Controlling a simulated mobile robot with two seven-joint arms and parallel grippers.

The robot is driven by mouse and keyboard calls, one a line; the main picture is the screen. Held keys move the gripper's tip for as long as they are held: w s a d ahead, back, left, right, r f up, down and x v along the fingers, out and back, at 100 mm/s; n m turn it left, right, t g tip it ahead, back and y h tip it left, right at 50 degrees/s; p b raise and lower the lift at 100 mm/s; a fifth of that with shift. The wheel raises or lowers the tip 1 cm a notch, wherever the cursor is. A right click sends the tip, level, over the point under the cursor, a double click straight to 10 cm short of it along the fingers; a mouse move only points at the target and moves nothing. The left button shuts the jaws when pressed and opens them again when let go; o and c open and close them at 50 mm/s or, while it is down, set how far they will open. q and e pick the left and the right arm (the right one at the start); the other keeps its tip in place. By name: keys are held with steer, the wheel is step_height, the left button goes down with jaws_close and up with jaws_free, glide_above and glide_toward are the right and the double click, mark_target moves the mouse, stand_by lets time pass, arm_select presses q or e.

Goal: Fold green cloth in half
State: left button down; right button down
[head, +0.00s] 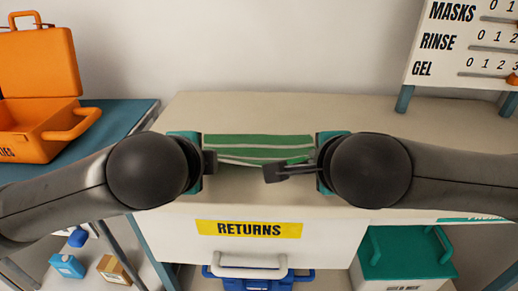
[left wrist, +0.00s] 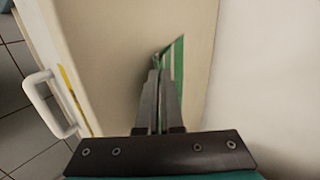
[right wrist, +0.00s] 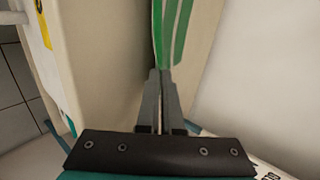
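The green cloth (head: 258,142) with pale stripes lies across the counter between my two grippers in the head view. Its near edge looks raised, with a dark shadow under it. My left gripper (head: 211,162) is at the cloth's left side; in the left wrist view its fingers are close together, with the cloth (left wrist: 179,62) at their tips. My right gripper (head: 275,173) is at the right side; in the right wrist view its fingers are nearly together, and the cloth (right wrist: 171,30) runs away from their tips. Both look shut on the cloth's near edge. My wrists hide the cloth's side ends.
The beige counter (head: 380,115) is clear behind the cloth, up to the wall. A drawer front with a yellow RETURNS label (head: 248,229) is below. An open orange case (head: 38,128) stands at left. A MASKS, RINSE, GEL board (head: 455,50) stands at back right.

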arm_select(q)
steer(key=c, duration=0.7)
jaws_free()
arm_select(e)
steer(key=c, duration=0.7)
jaws_free()
arm_select(q)
steer(key=r, duration=0.3)
steer(key=s+r, duration=0.1)
steer(key=r, duration=0.2)
steer(key=s+r, duration=0.1)
steer(key=r, duration=0.2)
arm_select(e)
steer(key=r, duration=0.3)
steer(key=s+r, duration=0.1)
steer(key=r, duration=0.2)
steer(key=s+r, duration=0.1)
steer(key=r, duration=0.2)
